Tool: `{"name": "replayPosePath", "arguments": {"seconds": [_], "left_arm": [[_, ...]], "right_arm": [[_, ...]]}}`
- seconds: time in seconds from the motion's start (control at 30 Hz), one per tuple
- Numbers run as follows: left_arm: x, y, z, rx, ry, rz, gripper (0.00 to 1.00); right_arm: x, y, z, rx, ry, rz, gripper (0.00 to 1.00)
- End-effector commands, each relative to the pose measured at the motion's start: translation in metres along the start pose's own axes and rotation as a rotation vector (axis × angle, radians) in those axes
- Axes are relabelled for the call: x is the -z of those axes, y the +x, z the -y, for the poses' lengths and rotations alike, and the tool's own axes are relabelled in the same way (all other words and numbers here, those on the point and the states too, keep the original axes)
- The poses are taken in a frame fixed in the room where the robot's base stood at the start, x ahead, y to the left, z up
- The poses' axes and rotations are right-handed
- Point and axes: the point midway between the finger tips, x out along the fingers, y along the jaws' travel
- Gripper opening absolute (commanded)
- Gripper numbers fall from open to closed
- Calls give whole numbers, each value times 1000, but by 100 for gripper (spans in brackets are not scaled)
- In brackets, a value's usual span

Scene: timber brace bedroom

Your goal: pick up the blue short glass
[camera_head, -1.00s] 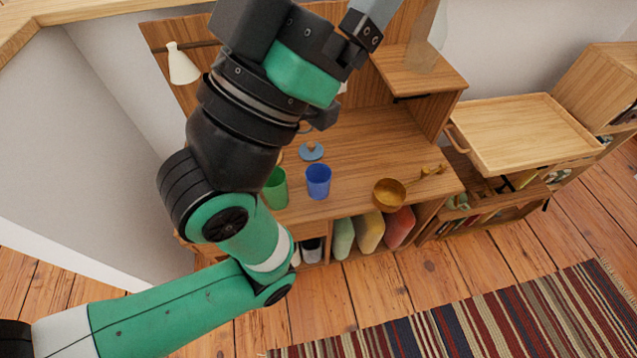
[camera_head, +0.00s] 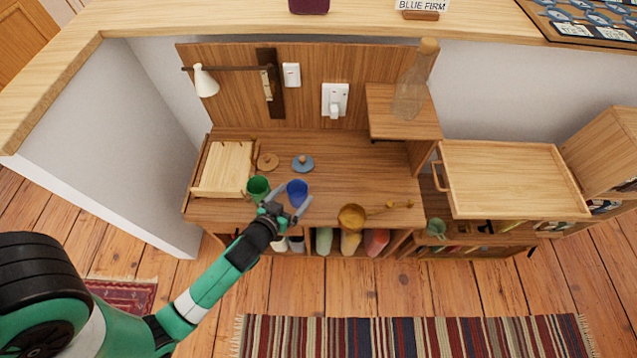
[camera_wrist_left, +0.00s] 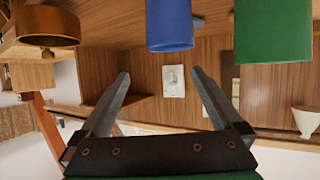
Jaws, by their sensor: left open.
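The blue short glass (camera_head: 297,188) stands upright near the front of the wooden desk, right of a taller-looking green glass (camera_head: 258,186). My left gripper (camera_head: 291,199) is open, with its fingers spread at the near side of the blue glass. In the left wrist view, which looks upside down, the blue glass (camera_wrist_left: 169,24) is at the top, beyond the open fingertips (camera_wrist_left: 160,74) and not between them. The green glass (camera_wrist_left: 272,32) is beside it on the right there. My right gripper is in neither view.
A brass pan (camera_head: 352,216) sits right of the glasses at the desk's front. Behind them are a blue lid (camera_head: 302,163) and a round wooden piece (camera_head: 268,162). A glass bottle (camera_head: 410,88) stands on the raised shelf. The desk's middle right is clear.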

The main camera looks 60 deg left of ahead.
Motion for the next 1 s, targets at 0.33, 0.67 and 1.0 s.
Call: {"name": "replayPosePath", "arguments": {"seconds": [0.33, 0.67, 1.0], "left_arm": [[-35, -4, 18, 34, 4, 69, 100], [-38, 47, 19, 32, 5, 69, 100], [-33, 82, 20, 33, 4, 68, 100]], "right_arm": [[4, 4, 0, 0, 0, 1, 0], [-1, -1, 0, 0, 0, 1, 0], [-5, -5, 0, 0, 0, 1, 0]]}}
